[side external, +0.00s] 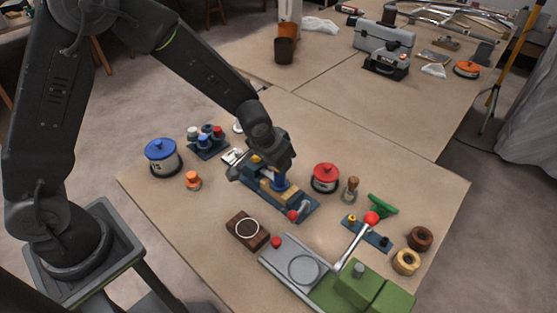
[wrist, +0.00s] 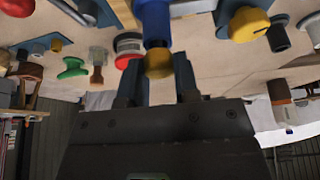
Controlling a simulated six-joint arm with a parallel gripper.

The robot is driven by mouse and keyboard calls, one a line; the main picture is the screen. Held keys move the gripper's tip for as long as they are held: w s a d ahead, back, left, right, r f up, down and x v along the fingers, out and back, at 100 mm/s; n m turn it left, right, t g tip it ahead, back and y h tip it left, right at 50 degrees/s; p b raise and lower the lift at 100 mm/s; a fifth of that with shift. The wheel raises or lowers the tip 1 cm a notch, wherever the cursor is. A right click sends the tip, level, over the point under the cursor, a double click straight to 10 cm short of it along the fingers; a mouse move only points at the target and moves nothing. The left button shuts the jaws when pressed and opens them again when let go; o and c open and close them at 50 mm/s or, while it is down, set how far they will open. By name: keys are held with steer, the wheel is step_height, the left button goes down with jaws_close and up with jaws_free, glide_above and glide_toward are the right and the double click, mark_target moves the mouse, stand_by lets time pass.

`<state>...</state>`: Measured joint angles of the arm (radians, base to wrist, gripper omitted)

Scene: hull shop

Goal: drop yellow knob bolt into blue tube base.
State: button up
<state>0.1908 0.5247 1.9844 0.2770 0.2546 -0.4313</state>
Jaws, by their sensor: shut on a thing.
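My gripper (wrist: 160,77) is shut on a yellow knob bolt (wrist: 158,62), whose round knob shows between the two fingers in the wrist view. The blue tube (wrist: 153,20) lies directly beyond the knob there, in line with it. In the side external view the blue tube (side external: 280,184) stands upright on the fixture, just below my gripper (side external: 278,171). The fingers and the held knob are mostly hidden by the wrist there. I cannot tell whether the bolt's shank is inside the tube or above it.
A second yellow knob (wrist: 248,23) sits close by; it also shows on the fixture (side external: 256,158). A red-lidded pot (side external: 325,178) and a wooden-handled stamp (side external: 351,188) stand to the right. A blue-lidded pot (side external: 161,157) stands left.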

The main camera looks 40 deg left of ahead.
steer(key=shift+f, duration=0.5)
steer(key=o, duration=0.6)
steer(key=shift+o, duration=0.2)
steer(key=shift+r, duration=0.1)
steer(key=v, duration=1)
steer(key=shift+r, duration=0.4)
steer(key=shift+s, duration=0.15)
steer(key=s+a+r, duration=0.3)
steer(key=s+r, duration=0.3)
steer(key=s, duration=0.3)
steer(key=s+a+r+t, duration=0.1)
steer(key=s+a+r, duration=0.3)
steer(key=s, duration=0.6)
step_height(320, 180, up, 2)
steer(key=shift+r, duration=0.25)
